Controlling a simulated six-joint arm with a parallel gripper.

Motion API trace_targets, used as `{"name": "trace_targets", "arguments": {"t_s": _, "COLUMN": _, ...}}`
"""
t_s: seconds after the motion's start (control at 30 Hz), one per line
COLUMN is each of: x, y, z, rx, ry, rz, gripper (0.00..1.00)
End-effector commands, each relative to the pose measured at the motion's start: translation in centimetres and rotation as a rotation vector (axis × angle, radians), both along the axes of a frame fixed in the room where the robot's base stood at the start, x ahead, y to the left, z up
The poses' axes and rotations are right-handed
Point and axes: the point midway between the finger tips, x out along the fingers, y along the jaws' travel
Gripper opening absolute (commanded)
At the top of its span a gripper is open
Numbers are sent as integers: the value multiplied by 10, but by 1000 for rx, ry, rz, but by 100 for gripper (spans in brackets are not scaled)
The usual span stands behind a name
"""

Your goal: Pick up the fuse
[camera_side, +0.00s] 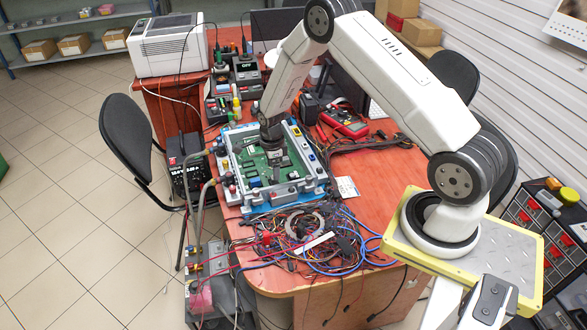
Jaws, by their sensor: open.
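My gripper (273,157) is a dark tool end pointing down over the green circuit board (252,160). The board sits in a grey and blue fixture frame (262,205) on the red-brown table. The gripper is open; its fingertips are small and dark here, and I cannot tell whether they touch the board. I cannot single out the fuse among the small parts. A small yellow part (296,130) and a small blue part (311,157) sit on the frame's right side. The gripper hides part of the board.
A tangle of coloured wires (305,240) lies in front of the fixture. Grey hoses (204,200) run along its left side. A red multimeter (345,122) and dark cables lie to the right. Soldering stations (245,70) and a white printer (168,45) stand behind.

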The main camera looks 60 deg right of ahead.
Motion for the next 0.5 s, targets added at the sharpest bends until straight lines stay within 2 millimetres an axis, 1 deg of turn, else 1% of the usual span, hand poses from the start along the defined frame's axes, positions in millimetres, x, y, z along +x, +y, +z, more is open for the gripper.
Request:
{"name": "trace_targets", "arguments": {"t_s": 0.1, "x": 1, "y": 0, "z": -13, "rx": 1, "ry": 1, "rz": 0, "gripper": 76}}
{"name": "trace_targets", "arguments": {"t_s": 0.3, "x": 1, "y": -1, "z": -32, "rx": 0, "ry": 0, "rz": 0, "gripper": 76}}
{"name": "trace_targets", "arguments": {"t_s": 0.5, "x": 1, "y": -1, "z": -39, "rx": -1, "ry": -2, "rz": 0, "gripper": 76}}
